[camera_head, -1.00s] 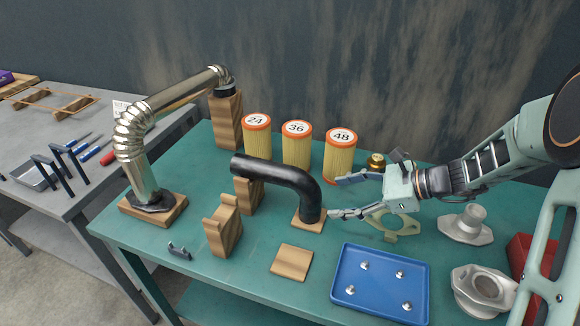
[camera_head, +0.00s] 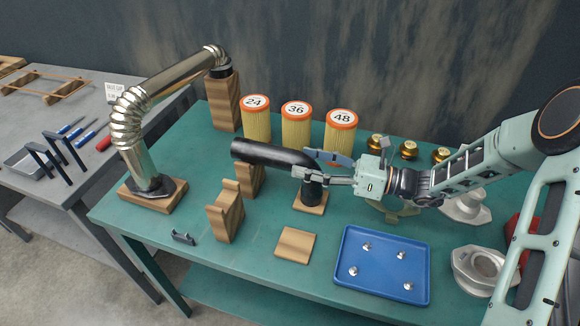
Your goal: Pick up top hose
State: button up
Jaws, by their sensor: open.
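The black hose (camera_head: 262,152) lies bent across wooden supports on the green table, its left end on a wooden block (camera_head: 249,180) and its right end turned down to a small wooden base (camera_head: 309,203). My gripper (camera_head: 315,166) is open at the hose's right bend. One finger shows on the far side and the other in front, with the bend partly hidden between them. I cannot tell whether the fingers touch the hose. A second, silver corrugated pipe (camera_head: 132,120) stands at the left, from a wooden base up to a tall block.
Yellow filters marked 24 (camera_head: 256,121), 36 (camera_head: 296,126) and 48 (camera_head: 341,131) stand close behind the hose. A notched wooden block (camera_head: 227,214), a flat wooden square (camera_head: 295,244) and a blue tray (camera_head: 383,284) with small metal parts lie in front. Brass parts (camera_head: 409,149) stand behind my arm.

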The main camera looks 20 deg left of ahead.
aim_at(292, 159)
jog(key=a, duration=0.4)
jog(key=shift+a+f, duration=0.2)
jog(key=shift+c, duration=0.5)
grip_shut()
